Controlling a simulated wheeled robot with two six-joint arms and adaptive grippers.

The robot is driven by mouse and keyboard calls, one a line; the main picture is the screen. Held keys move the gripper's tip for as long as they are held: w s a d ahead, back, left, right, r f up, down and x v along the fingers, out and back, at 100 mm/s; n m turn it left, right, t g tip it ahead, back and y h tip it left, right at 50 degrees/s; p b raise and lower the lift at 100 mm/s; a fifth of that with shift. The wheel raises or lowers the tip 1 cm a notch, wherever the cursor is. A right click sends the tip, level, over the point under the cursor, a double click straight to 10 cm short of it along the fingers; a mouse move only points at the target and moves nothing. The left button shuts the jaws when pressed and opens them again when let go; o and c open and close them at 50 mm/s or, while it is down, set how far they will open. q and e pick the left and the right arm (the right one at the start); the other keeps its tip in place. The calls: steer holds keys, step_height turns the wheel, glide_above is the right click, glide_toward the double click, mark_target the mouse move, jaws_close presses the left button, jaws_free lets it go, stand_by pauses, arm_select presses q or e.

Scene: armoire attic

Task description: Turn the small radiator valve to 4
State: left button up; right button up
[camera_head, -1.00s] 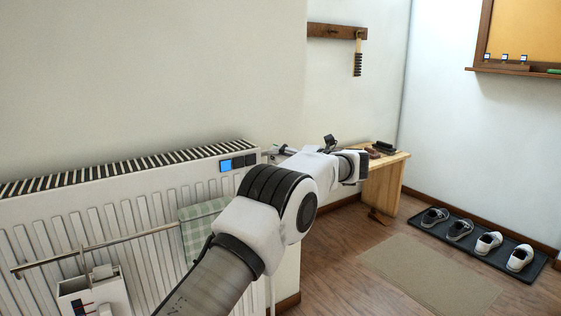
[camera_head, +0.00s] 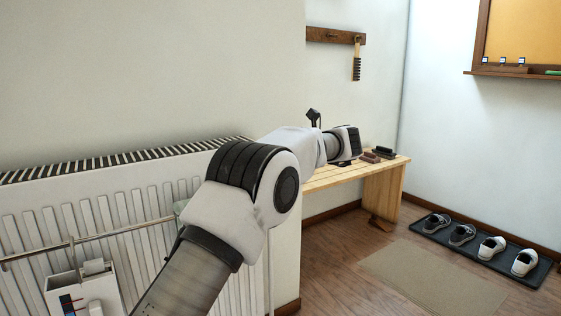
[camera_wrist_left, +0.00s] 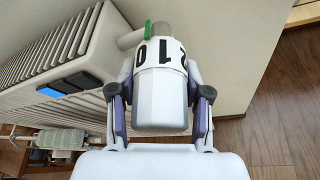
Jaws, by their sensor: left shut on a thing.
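The small radiator valve (camera_wrist_left: 163,98) is a white knob with black digits 0, 1 and 2 facing the left wrist camera. A green marker (camera_wrist_left: 148,31) stands at its far end, nearest the 0 and 1; the exact setting is hard to tell. My left gripper (camera_wrist_left: 160,92) is shut on the valve, one purple-lined finger on each side. My right gripper is in neither view.
The white radiator (camera_head: 110,205) has a striped top grille and a rail (camera_head: 120,231) along its front. A dark panel with a blue display (camera_wrist_left: 50,92) sits on it. A wooden bench (camera_head: 385,185) and a shoe tray (camera_head: 480,250) stand to the right.

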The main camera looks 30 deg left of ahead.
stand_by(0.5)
arm_select(q)
steer(key=o, duration=1.2)
steer(key=shift+c, duration=0.2)
steer(key=shift+d, duration=0.1)
steer(key=v, duration=1.1)
steer(key=shift+d, duration=0.35)
steer(key=shift+s+r, duration=0.1)
steer(key=shift+r, duration=0.05)
